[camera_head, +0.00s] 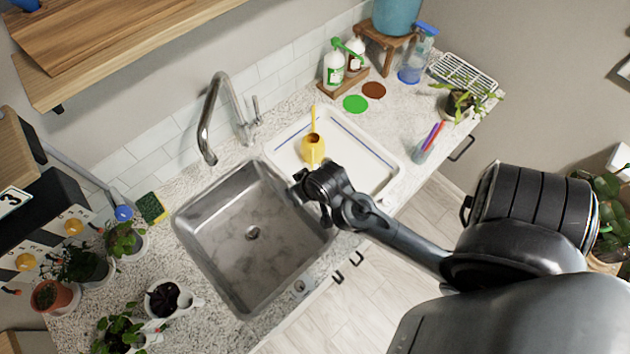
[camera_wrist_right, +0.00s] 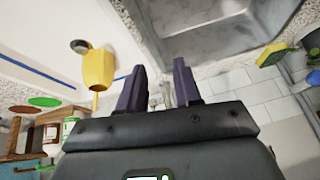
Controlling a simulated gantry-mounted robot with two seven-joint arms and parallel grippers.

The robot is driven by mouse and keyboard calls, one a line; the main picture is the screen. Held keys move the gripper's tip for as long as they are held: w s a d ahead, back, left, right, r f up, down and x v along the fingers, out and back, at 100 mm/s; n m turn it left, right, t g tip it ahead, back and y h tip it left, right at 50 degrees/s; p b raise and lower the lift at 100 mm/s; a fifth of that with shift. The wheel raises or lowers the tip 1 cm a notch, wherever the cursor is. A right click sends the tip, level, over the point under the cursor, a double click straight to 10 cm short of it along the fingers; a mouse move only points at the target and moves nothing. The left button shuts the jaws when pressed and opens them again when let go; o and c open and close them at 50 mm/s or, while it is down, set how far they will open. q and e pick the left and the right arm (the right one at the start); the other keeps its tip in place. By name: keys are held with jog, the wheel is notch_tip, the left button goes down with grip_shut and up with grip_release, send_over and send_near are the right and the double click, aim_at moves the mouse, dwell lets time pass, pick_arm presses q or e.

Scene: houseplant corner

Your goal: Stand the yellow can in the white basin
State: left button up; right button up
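The yellow can (camera_head: 313,152) is in the left part of the white basin (camera_head: 366,150), on the counter right of the sink. Its long thin yellow part points toward the wall. It also shows left of the fingers in the right wrist view (camera_wrist_right: 99,69); I cannot tell for sure whether it stands upright or is tilted. My right gripper (camera_head: 308,196) is over the sink's right edge, on the near side of the can and apart from it. Its two fingers (camera_wrist_right: 158,88) are spread with nothing between them. My left gripper is not in view.
The metal sink (camera_head: 250,225) is empty, with a tall faucet (camera_head: 212,115) behind it. Bottles (camera_head: 334,65), a brown disc (camera_head: 374,90) and a green disc (camera_head: 355,104) are behind the basin. A cup with pens (camera_head: 428,145) is right of it. Potted plants crowd the left.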

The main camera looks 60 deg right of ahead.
jog(key=s+a+n+g+y, duration=0.1)
jog(key=s+a+n+g, duration=0.1)
jog(key=s+a+n, duration=0.4)
jog(key=s+a, duration=0.1)
jog(key=s, duration=0.2)
jog(key=shift+s+a+n, duration=0.25)
jog(key=shift+n, duration=0.15)
jog(key=shift+r, duration=0.15)
notch_tip(320, 180, up, 8)
jog(key=p, duration=0.8)
jog(key=shift+r, duration=0.15)
